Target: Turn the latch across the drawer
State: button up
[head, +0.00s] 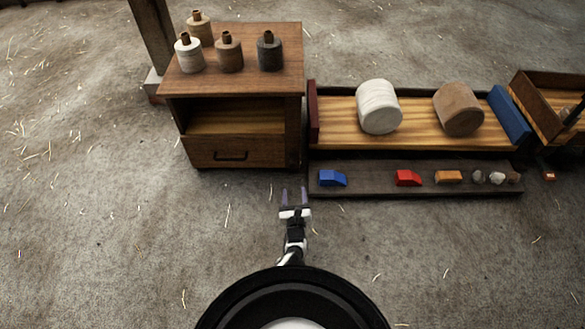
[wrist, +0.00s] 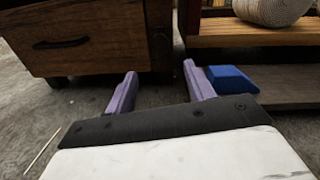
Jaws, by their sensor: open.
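The drawer (head: 220,146) is the closed wooden front at the bottom of a small cabinet, with a dark bar handle (head: 231,156). In the wrist view the drawer (wrist: 95,62) and its handle (wrist: 61,43) show at upper left. I cannot make out a latch clearly in either view. My gripper (head: 295,192) is open and empty, low in front of the cabinet and to the right of the drawer front. In the wrist view its two purple fingers (wrist: 160,78) point toward the cabinet's right edge, apart from it.
Several corked bottles (head: 229,52) stand on the cabinet top (head: 245,83). To the right, a wooden rack holds a white roll (head: 378,105) and a brown roll (head: 458,108). A dark low ledge (head: 375,188) carries blue (head: 331,178), red and orange blocks. The front floor is clear.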

aim_at(293, 166)
jog(key=w+b, duration=0.3)
jog(key=w, duration=0.1)
jog(key=w+b, duration=0.2)
jog(key=w, duration=0.2)
jog(key=w+b, duration=0.3)
jog(key=w, duration=0.1)
jog(key=shift+a+f+b, duration=0.15)
jog(key=shift+a+b, duration=0.1)
jog(key=shift+b, duration=0.05)
jog(key=shift+w+r+b, duration=0.2)
jog(key=shift+w+b, duration=0.25)
jog(key=shift+w, duration=0.4)
jog(key=shift+c, duration=0.3)
jog(key=c, duration=0.9)
